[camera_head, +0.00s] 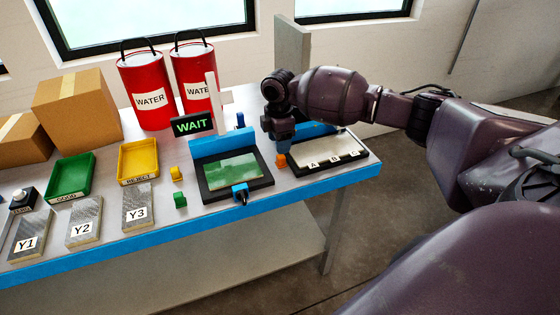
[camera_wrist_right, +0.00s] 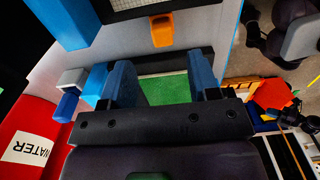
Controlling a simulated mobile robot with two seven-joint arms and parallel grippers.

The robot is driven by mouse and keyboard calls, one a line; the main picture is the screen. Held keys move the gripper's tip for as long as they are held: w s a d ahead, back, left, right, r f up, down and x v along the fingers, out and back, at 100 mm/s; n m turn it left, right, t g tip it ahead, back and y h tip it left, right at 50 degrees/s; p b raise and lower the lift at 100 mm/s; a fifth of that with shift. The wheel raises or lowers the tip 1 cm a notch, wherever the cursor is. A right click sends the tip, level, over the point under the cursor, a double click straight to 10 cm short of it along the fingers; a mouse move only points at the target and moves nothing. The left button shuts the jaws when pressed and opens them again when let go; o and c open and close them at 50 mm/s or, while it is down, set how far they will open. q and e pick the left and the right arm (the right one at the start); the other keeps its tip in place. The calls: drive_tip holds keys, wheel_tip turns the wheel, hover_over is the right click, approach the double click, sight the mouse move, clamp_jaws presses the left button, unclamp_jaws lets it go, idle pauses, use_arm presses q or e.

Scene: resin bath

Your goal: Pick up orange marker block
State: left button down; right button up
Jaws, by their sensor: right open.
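The orange marker block (camera_head: 281,160) stands on the table between the fixture with the green plate and the black tray marked A, B, C. In the right wrist view the orange block (camera_wrist_right: 162,32) lies ahead of the fingers, near the top of the picture. My right gripper (camera_head: 283,145) is just above and close to the block in the head view. Its two blue fingers (camera_wrist_right: 161,80) are apart, with no block between them; a green surface shows in the gap. My left gripper is not in view.
The blue and black fixture (camera_head: 205,192) stands left of the block, and the A, B, C tray (camera_head: 340,166) right of it. A yellow block (camera_head: 176,173) and a green block (camera_head: 180,200) stand farther left. Red water buckets (camera_head: 146,88) and a WAIT sign (camera_head: 192,125) are behind.

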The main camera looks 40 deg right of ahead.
sight(280, 157)
drive_tip(key=shift+f, duration=0.5)
drive_tip(key=shift+s+f, duration=0.1)
drive_tip(key=shift+f, duration=0.3)
wheel_tip(280, 157, down, 4)
drive_tip(key=shift+s+r+b, duration=0.1)
drive_tip(key=shift+r+b, duration=0.15)
drive_tip(key=shift+b, duration=0.05)
drive_tip(key=shift+f, duration=0.5)
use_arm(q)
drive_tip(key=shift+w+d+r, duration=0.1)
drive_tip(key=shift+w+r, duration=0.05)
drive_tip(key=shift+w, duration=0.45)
use_arm(e)
drive_tip(key=c, duration=1)
drive_tip(key=shift+r, duration=0.1)
